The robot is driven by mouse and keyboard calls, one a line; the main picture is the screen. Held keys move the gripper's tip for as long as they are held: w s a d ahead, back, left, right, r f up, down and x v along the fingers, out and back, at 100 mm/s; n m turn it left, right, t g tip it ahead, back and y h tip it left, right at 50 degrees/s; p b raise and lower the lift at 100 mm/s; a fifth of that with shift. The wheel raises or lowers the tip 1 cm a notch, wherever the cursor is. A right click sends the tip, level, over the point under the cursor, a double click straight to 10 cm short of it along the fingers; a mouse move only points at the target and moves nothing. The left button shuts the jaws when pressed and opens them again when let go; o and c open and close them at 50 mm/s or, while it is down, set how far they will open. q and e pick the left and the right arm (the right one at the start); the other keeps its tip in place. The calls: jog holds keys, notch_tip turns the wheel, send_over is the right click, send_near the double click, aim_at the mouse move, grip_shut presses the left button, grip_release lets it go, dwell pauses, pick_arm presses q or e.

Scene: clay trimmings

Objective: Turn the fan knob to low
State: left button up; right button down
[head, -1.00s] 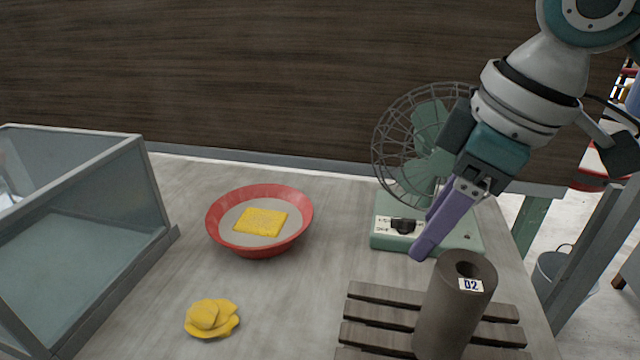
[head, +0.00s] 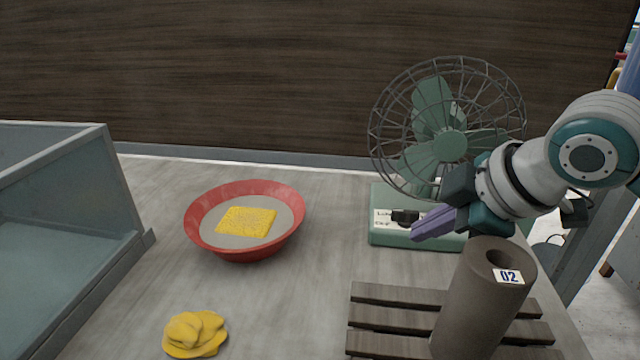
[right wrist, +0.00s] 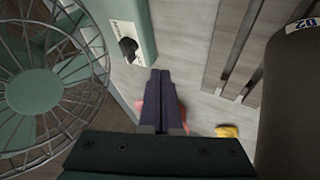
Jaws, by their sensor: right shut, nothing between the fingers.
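The green fan (head: 448,140) with a wire cage stands at the back right of the table. Its base (head: 385,238) carries a pale label panel with a black knob (head: 405,216). The knob also shows in the right wrist view (right wrist: 128,48), but its setting is too small to read surely. My right gripper (head: 416,236) has purple fingers, shut and empty, just in front of the fan base, below and right of the knob. In the right wrist view the closed fingers (right wrist: 158,76) end near the knob, apart from it. My left gripper is not in view.
A brown cylinder marked 02 (head: 475,300) stands on a slatted rack (head: 385,294) close to my right gripper. A red bowl (head: 212,243) holds a yellow sponge-like piece (head: 246,222). A glass-sided box (head: 70,215) stands left.

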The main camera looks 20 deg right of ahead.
aim_at(405, 216)
jog(key=b+x, duration=0.1)
jog(key=x, duration=0.3)
jog(key=shift+f, duration=0.1)
jog(key=shift+w+d, duration=0.7)
jog(key=shift+w, duration=0.35)
jog(key=shift+w+d+r, duration=0.25)
jog(key=shift+w+d, duration=0.1)
jog(key=shift+w, duration=0.2)
jog(key=shift+a+r, duration=0.1)
jog(key=shift+m+h+p, duration=0.3)
jog(key=shift+m, duration=0.1)
jog(key=shift+w+a+m+p, duration=0.1)
jog(key=shift+m+p, duration=0.2)
jog(key=shift+p, duration=0.1)
